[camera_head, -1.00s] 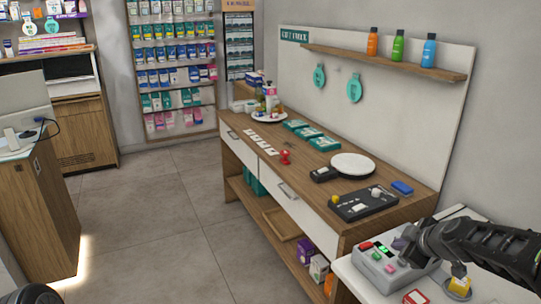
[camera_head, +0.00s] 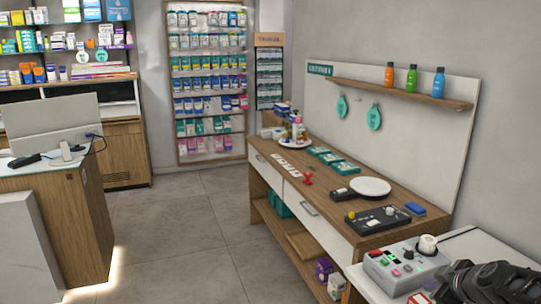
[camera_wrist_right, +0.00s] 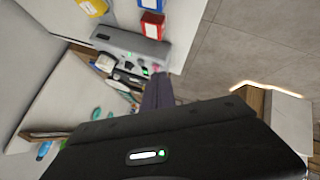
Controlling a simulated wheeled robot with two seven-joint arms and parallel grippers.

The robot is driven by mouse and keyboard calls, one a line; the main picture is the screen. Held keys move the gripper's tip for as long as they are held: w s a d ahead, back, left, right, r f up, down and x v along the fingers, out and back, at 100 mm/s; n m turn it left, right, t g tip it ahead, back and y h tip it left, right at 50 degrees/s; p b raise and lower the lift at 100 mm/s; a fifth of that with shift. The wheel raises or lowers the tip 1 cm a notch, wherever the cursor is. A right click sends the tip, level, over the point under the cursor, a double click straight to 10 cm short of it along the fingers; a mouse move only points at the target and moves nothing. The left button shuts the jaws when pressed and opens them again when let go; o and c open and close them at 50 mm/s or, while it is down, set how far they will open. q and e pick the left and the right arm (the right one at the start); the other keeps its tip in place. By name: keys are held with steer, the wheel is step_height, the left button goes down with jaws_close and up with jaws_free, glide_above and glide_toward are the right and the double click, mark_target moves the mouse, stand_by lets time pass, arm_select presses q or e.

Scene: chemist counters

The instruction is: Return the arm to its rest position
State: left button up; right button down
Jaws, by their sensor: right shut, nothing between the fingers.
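My right gripper (camera_head: 447,280) is at the lower right corner of the head view, its black arm coming in from the right edge. It is shut and empty, in front of and to the right of the grey control box (camera_head: 378,270), and appears apart from it. In the right wrist view the narrow dark fingers of the right gripper (camera_wrist_right: 158,92) point toward the grey box (camera_wrist_right: 128,42). My left gripper is not in view.
The white counter (camera_head: 465,250) carries the box with a round white knob (camera_head: 428,244). Beyond it stands a wooden counter (camera_head: 350,189) with a white plate (camera_head: 370,187) and a black panel (camera_head: 375,219). Open floor (camera_head: 185,235) lies left, then a desk (camera_head: 40,185).

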steer(key=s+a+f+m+g+y, duration=0.1)
steer(key=s+a+f+m, duration=0.1)
steer(key=a+f+m, duration=0.75)
steer(key=s+a+f+m+g, duration=0.25)
steer(key=a+f, duration=0.25)
steer(key=f, duration=0.9)
steer(key=s+a+f+n+g+y, duration=0.1)
steer(key=s+a+f+g, duration=0.1)
steer(key=s+a+f, duration=0.5)
steer(key=s+a+f+n+g+y, duration=0.1)
steer(key=s+a+f, duration=0.6)
steer(key=s+a, duration=0.7)
steer(key=shift+s+a+f+n+g+y, duration=0.2)
steer(key=shift+s+n+g+y, duration=0.1)
steer(key=shift+s+g+y, duration=0.7)
